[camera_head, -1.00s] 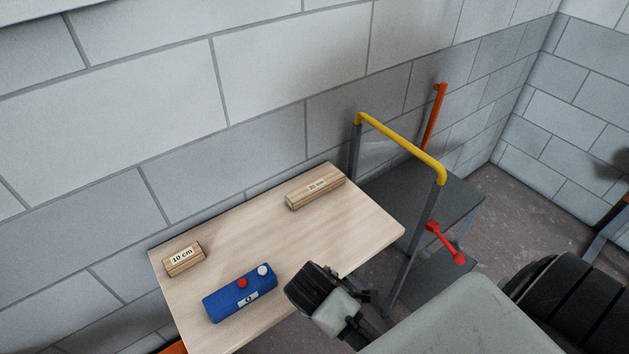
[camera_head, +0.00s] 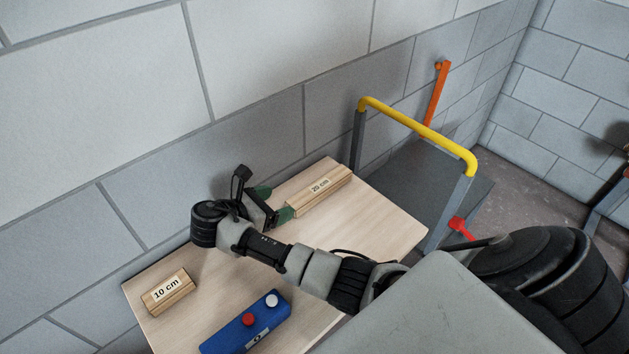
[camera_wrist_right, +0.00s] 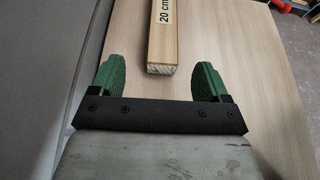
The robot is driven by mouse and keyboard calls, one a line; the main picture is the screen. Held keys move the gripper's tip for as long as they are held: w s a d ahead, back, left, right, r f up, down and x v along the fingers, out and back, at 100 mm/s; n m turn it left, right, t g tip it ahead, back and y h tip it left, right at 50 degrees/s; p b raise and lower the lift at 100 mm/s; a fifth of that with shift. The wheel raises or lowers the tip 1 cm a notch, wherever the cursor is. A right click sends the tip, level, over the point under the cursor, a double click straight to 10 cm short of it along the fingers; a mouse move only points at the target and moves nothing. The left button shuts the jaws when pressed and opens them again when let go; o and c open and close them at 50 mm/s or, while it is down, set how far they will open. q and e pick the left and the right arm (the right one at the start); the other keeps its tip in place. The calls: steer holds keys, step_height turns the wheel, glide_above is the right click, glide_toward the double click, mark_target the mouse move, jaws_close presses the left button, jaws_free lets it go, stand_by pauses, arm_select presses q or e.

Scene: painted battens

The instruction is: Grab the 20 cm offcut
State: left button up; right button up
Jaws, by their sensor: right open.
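The 20 cm offcut (camera_head: 318,190) is a pale wooden batten with a white label, lying on the table near its back edge. My right gripper (camera_head: 273,202) is open at the offcut's left end, reaching over the table. In the right wrist view the offcut (camera_wrist_right: 161,45) points towards me, and its near end lies between the green fingertips of the right gripper (camera_wrist_right: 160,80). There is a gap on both sides, so neither finger touches it. The left gripper is not in view.
The wooden table (camera_head: 375,222) stands near a grey block wall (camera_head: 290,60). A shorter 10 cm offcut (camera_head: 169,291) and a blue box with red and white buttons (camera_head: 247,326) lie nearer me. A cart with a yellow rail (camera_head: 420,130) stands to the right.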

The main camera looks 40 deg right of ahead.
mark_target(305, 196)
steer(key=x, duration=0.3)
steer(key=shift+s+d+b, duration=0.3)
steer(key=shift+s+b, duration=0.05)
steer(key=shift+b, duration=0.05)
steer(key=shift+w+d+f, duration=0.15)
steer(key=shift+d+f, duration=0.05)
steer(key=x, duration=0.4)
steer(key=shift+d+f, duration=0.25)
steer(key=shift+d, duration=0.1)
steer(key=shift+a, duration=0.1)
steer(key=c, duration=1.1)
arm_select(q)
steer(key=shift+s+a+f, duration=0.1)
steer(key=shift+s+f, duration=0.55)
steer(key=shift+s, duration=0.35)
arm_select(e)
steer(key=shift+o, duration=0.2)
